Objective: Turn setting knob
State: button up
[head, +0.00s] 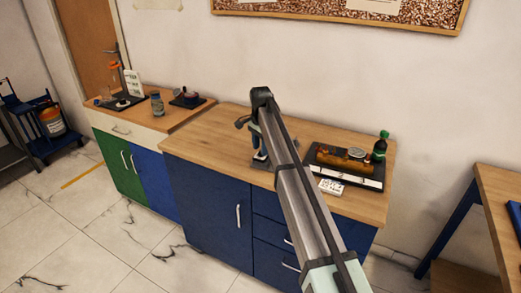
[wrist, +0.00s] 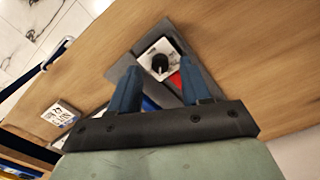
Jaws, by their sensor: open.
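The setting knob (wrist: 160,63) is a small black knob with a pointer on a white dial plate (wrist: 150,50), seen in the wrist view. It is mounted on a grey base (wrist: 198,66) with a red patch beside the dial. My gripper (wrist: 160,66) is open, its two blue fingers apart, one on each side of the knob in this view. I cannot tell the height of the fingers above the knob or any contact. In the head view my gripper (head: 260,157) is low over the wooden worktop (head: 215,135), and my arm hides the knob.
A black tray (head: 318,167) with a brass-coloured cylinder (head: 340,159) and a dark green bottle (head: 380,147) stands right of my arm. A white printed card (head: 331,187) lies near the front edge. The worktop's left part is clear.

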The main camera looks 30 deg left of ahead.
jog(key=shift+f, duration=0.8)
jog(key=shift+c, duration=0.4)
grip_shut()
